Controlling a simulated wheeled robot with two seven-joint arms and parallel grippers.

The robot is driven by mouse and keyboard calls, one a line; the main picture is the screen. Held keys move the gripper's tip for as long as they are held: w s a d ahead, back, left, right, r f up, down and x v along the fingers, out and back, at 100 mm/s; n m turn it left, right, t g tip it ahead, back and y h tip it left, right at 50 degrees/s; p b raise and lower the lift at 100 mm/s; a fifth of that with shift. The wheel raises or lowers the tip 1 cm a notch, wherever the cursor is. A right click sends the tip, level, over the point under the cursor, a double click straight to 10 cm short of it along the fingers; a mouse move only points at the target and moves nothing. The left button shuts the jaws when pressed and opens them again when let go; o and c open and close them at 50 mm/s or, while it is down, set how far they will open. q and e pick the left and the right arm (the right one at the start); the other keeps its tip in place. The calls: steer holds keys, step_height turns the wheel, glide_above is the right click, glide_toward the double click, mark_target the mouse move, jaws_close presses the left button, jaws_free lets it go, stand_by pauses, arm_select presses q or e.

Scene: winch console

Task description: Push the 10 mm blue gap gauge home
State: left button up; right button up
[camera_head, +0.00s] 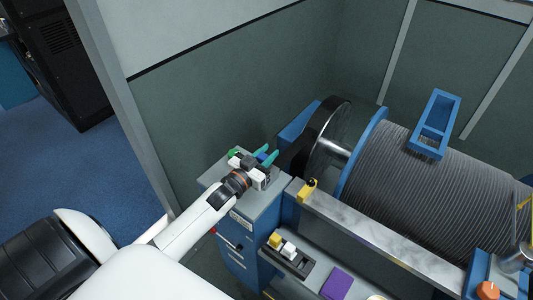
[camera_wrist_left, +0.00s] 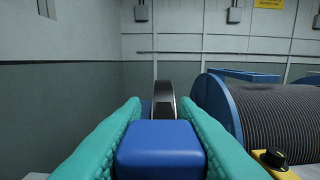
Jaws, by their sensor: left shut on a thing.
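The blue gap gauge shows in the left wrist view as a blue block (camera_wrist_left: 160,150) between two teal finger pads. My left gripper (camera_wrist_left: 160,112) is shut on it, with one pad at each side. In the head view my left gripper (camera_head: 266,157) is over the top of the grey cabinet (camera_head: 262,215), next to the winch drum's end. Only a small bit of blue shows there between the fingers. The slot for the gauge and the gauge's lower end are hidden, so I cannot tell how deep it sits. My right gripper is not in view.
A large cable drum (camera_head: 430,185) with a blue flange stands to the right. A yellow block with a black knob (camera_head: 308,190) sits at the left end of the grey rail. A switch panel (camera_head: 286,256) and a purple pad (camera_head: 342,283) lie nearer. A wall stands behind the cabinet.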

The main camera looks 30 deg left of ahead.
arm_select(q)
steer(key=shift+f, duration=0.45)
steer(key=o, duration=1.1)
steer(key=shift+s+f+b, duration=0.1)
steer(key=shift+s+b, duration=0.2)
steer(key=shift+s, duration=0.05)
steer(key=s, duration=0.3)
steer(key=s+b, duration=0.1)
steer(key=s, duration=0.3)
steer(key=s+a, duration=0.1)
steer(key=s, duration=0.3)
steer(key=shift+s+b, duration=0.15)
steer(key=shift+b, duration=0.25)
